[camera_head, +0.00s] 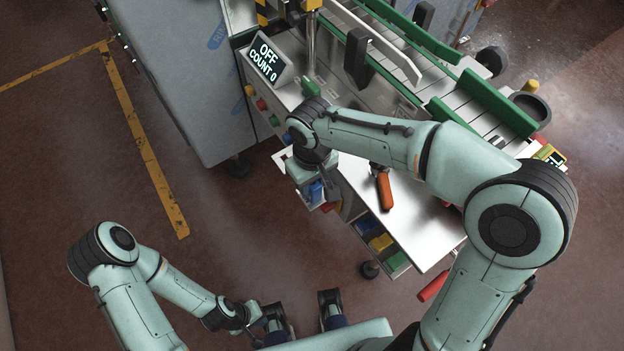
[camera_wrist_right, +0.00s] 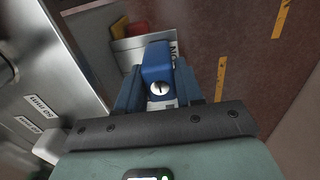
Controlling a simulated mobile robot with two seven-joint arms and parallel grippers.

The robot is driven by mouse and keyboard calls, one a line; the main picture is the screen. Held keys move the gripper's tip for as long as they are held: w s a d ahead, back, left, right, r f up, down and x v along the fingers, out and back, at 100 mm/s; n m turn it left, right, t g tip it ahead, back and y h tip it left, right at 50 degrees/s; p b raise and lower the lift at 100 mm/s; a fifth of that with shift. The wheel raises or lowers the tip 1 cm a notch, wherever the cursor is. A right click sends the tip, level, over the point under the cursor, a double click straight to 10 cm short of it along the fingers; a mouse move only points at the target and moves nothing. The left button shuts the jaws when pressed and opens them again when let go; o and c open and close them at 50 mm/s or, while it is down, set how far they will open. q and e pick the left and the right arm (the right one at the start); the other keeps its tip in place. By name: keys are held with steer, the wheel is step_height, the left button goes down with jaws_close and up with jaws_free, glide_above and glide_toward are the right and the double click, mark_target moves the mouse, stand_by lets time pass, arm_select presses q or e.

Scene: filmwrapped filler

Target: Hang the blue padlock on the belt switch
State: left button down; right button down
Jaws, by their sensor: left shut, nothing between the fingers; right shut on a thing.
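The blue padlock (camera_wrist_right: 157,70) is in my right gripper, between its two blue fingers, with its keyhole face toward the wrist camera. In the head view my right gripper (camera_head: 318,192) is beside the left edge of the machine's front table, and the padlock shows there as a small blue patch (camera_head: 316,190). The padlock's shackle is not clear in either view. My left gripper (camera_head: 270,322) is shut and empty, low over the floor.
A sign reading OFF, COUNT 0 (camera_head: 268,60) stands above coloured buttons (camera_head: 262,104). An orange-handled tool (camera_head: 384,190) lies on the white tabletop (camera_head: 418,236). Coloured bins (camera_head: 381,243) sit below it. The green-railed conveyor (camera_head: 495,100) is behind. Open floor lies left.

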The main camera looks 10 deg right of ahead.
steer(key=c, duration=0.6)
jaws_free()
steer(key=shift+f, duration=0.1)
steer(key=shift+c, duration=0.2)
step_height(320, 180, up, 14)
steer(key=p, duration=0.2)
steer(key=shift+f, duration=0.25)
